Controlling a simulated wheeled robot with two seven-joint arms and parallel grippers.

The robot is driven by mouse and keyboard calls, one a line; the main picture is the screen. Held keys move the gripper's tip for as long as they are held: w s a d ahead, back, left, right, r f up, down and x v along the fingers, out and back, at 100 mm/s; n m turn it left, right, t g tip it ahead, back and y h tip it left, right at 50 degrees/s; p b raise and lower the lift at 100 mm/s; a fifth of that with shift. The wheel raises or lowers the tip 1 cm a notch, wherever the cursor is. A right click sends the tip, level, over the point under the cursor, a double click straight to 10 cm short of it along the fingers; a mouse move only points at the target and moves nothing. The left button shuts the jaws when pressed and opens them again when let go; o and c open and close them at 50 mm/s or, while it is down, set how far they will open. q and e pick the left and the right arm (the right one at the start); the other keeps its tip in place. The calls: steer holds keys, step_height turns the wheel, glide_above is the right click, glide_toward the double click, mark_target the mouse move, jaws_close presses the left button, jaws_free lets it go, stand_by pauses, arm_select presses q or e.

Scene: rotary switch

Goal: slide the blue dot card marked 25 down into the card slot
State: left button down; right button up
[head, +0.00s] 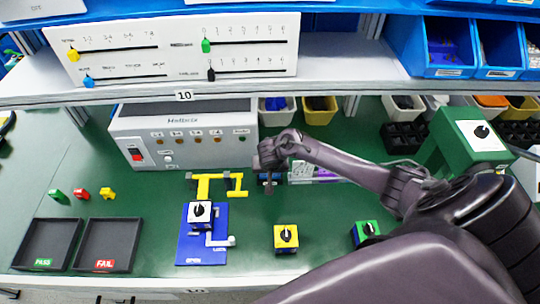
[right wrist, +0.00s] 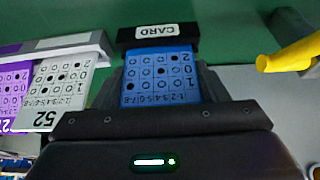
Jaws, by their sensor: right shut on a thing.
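My right gripper (head: 269,186) is shut on the blue dot card (right wrist: 160,78), and the card shows between its fingers in the right wrist view. In the head view the gripper covers most of the card. The card's far edge meets the black block labelled CARD (right wrist: 156,31) in the right wrist view. I cannot tell whether that edge is inside the slot or only against it. The card's number is hidden. My left gripper is not in view.
White and purple cards stand in a rack (head: 315,171) just right of the gripper. A yellow bracket (head: 220,184) is close on the left. The grey Hatbox-like console (head: 185,135) stands behind. A yellow switch block (head: 286,238) sits in front, with clear green mat between.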

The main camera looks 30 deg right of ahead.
steer(key=shift+f, duration=0.15)
steer(key=o, duration=1)
steer(key=p+v, duration=0.1)
steer(key=v, duration=0.7)
steer(key=shift+p, duration=0.3)
